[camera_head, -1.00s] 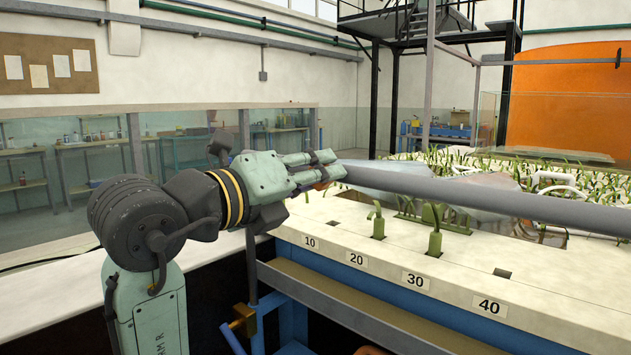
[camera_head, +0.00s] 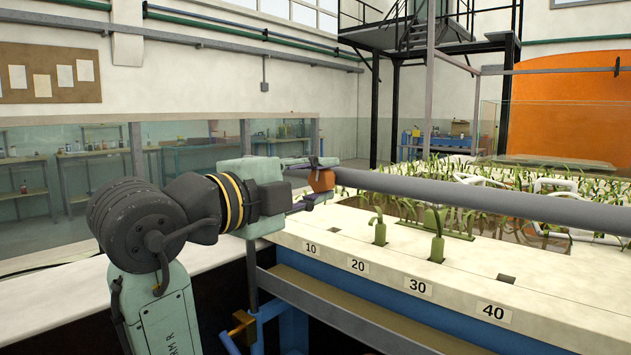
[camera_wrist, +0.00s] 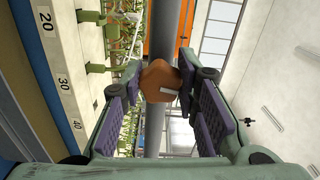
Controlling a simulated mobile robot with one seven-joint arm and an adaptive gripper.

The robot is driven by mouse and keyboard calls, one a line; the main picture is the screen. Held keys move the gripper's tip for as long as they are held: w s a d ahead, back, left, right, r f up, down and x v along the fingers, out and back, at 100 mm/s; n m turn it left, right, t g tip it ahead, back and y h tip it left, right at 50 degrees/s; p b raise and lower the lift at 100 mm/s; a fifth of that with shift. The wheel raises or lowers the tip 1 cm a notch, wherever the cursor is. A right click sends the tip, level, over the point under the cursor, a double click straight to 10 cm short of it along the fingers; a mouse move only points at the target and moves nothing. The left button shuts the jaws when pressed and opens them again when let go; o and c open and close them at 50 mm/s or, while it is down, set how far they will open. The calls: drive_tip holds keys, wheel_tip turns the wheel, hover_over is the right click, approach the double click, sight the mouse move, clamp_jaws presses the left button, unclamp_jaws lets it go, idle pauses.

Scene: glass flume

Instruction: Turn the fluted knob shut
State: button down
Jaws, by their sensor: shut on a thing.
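The fluted knob (camera_head: 321,181) is orange-brown and sits at the left end of the long grey pipe, near the board marked 10. In the wrist view the knob (camera_wrist: 160,80) is a rounded, lobed disc with a pale mark on its face. My gripper (camera_wrist: 160,88) has its purple-padded fingers on either side of the knob, shut on it. In the head view my gripper (camera_head: 318,180) reaches the knob from the left, and its fingers partly cover the knob.
The grey pipe (camera_head: 470,200) runs right from the knob above a white deck (camera_head: 400,262) with labels 10 to 40. Green plants (camera_head: 437,235) stand in and behind it. A blue frame (camera_head: 345,298) and a brass-coloured fitting (camera_head: 240,328) lie below. A glass wall stands behind my arm.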

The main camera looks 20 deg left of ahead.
drive_tip(key=shift+n, duration=1)
drive_tip(key=c, duration=1.2)
unclamp_jaws()
drive_tip(key=shift+s, duration=0.1)
drive_tip(key=v, duration=1.1)
drive_tip(key=shift+s+a, duration=0.15)
drive_tip(key=shift+s, duration=0.25)
